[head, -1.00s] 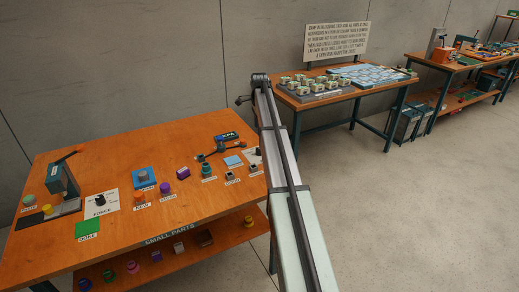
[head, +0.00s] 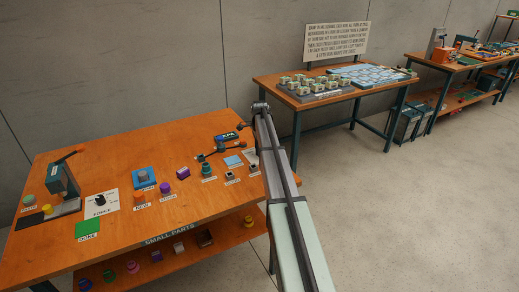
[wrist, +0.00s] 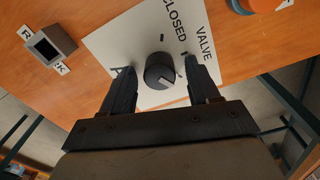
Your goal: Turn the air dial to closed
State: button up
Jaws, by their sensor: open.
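The air dial (wrist: 160,72) is a dark round knob on a white card (wrist: 118,42) with the words CLOSED and VALVE, seen in the wrist view. Other lettering on the card is partly hidden by a finger. My gripper (wrist: 161,74) is open, with one finger on each side of the dial and a visible gap to it. I cannot tell exactly where the dial's pointer aims. In the head view the card (head: 251,155) shows beside my arm, which hides the dial there.
A dark square block (wrist: 50,46) with small labels sits left of the card in the wrist view. An orange and teal object (wrist: 262,5) is at the top right. The orange bench (head: 190,205) carries several small parts and a press (head: 62,180); its edge runs close to the card.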

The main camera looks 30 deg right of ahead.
jog(key=c, duration=1)
jog(key=shift+c, duration=0.2)
jog(key=shift+n, duration=0.3)
jog(key=n, duration=1.1)
jog(key=shift+w+n, duration=0.1)
jog(key=shift+n, duration=0.2)
jog(key=n, duration=1.1)
jog(key=shift+a+n, duration=0.1)
jog(key=shift+n, duration=0.2)
jog(key=shift+w, duration=0.1)
